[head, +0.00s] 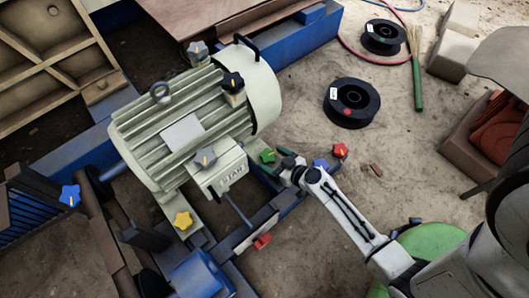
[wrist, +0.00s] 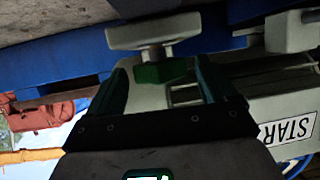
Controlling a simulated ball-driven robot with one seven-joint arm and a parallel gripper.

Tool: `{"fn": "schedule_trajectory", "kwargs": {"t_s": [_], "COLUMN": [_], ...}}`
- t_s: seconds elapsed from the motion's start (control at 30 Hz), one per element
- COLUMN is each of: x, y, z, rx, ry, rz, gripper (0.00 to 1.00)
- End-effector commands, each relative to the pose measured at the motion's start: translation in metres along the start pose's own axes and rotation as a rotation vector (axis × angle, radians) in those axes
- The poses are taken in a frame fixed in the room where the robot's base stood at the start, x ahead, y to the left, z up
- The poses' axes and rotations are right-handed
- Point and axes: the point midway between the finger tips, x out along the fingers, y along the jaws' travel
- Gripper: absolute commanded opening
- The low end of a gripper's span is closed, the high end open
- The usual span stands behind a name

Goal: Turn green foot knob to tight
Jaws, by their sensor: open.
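The green knob (head: 268,155) is star-shaped and sits at the motor's foot, just right of the START box (head: 222,174) in the head view. My gripper (head: 289,167) is close beside it on the right; the head view does not show whether they touch. In the wrist view my gripper (wrist: 166,78) is open, one dark finger on each side. A green piece (wrist: 160,73) shows between the fingers, below a pale T-shaped part (wrist: 152,36). I cannot tell how much of the green knob this is. No tight mark is readable.
A blue knob (head: 320,164) and a red knob (head: 340,150) are just right of my gripper. A red-ended lever (head: 262,240) is below it. The ribbed motor (head: 190,120) and blue frame (head: 232,242) bound the left. Black spools (head: 351,103) lie on the open ground.

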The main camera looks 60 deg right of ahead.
Motion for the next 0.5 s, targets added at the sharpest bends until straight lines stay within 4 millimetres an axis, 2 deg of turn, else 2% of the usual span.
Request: {"fn": "schedule_trajectory", "kwargs": {"t_s": [0.4,0.5], "x": [-0.0011,-0.0010], "y": [-0.0001,-0.0001], "z": [0.0030,0.0030], "rx": [0.001,0.001], "ry": [0.000,0.000], "rz": [0.000,0.000], "gripper": [0.84,0.75]}}
